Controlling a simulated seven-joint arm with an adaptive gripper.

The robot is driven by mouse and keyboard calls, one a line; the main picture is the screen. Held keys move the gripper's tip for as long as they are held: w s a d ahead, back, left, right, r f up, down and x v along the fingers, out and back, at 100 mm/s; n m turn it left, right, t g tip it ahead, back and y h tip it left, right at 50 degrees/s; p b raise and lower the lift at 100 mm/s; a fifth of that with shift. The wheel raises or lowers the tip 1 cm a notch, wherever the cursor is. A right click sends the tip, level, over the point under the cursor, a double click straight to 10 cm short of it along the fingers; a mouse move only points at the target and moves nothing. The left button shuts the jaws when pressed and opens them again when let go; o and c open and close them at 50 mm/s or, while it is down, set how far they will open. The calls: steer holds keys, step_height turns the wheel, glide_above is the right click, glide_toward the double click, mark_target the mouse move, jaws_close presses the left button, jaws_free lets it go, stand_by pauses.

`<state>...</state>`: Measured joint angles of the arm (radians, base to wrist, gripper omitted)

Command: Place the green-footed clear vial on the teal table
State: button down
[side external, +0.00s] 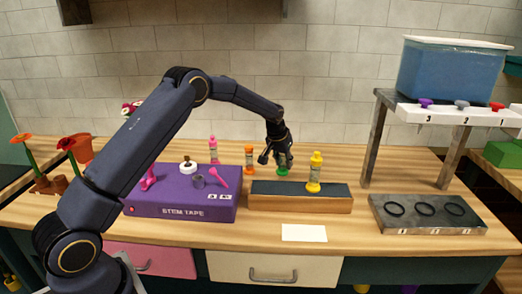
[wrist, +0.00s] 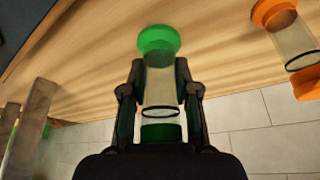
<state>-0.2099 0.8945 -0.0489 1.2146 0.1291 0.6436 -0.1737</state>
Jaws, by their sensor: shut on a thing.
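The green-footed clear vial (wrist: 160,88) is between the fingers of my gripper (wrist: 160,97) in the wrist view, with its green foot pointing away from the palm. My gripper is shut on it. In the side view my gripper (side external: 277,152) points down, and the vial's green lower end (side external: 283,171) shows just behind the dark-topped wooden block. I cannot tell whether the foot touches the surface. The table (side external: 330,236) has a pale wooden top and a dark teal front.
An orange vial (side external: 250,158) stands close left of my gripper. A yellow vial (side external: 315,172) stands on the dark-topped block (side external: 300,204). A purple STEM TAPE box (side external: 180,209) is left, a ringed grey rack (side external: 427,227) right. Wood is clear around the white card (side external: 304,233).

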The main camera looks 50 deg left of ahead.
mark_target(284, 169)
steer(key=shift+w+f, duration=0.15)
steer(key=shift+f, duration=1.5)
steer(key=shift+f, duration=0.15)
steer(key=c, duration=0.9)
jaws_free()
steer(key=shift+o, duration=0.2)
